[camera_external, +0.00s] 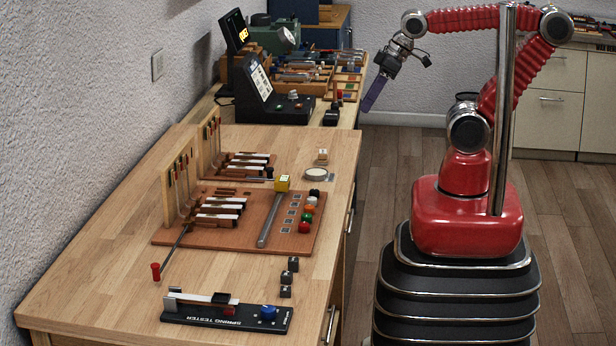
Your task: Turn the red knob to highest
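I cannot tell for sure which red part is the knob. A red cylinder (155,271) is at the end of a thin rod by the left edge of the near bench. A red ball (304,227) is nearest in a row of coloured balls on the brown board. A small red part (229,311) sits on the spring tester (190,314), beside its blue knob (268,312). My gripper (388,66) hangs in the air right of the far bench, away from all of these. A purple strip (374,94) points down from it; I cannot tell whether it is held.
Several dark cubes (286,279) lie near the tester. A black device (262,95) with a sloping panel and a lit display (237,31) stand on the far bench.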

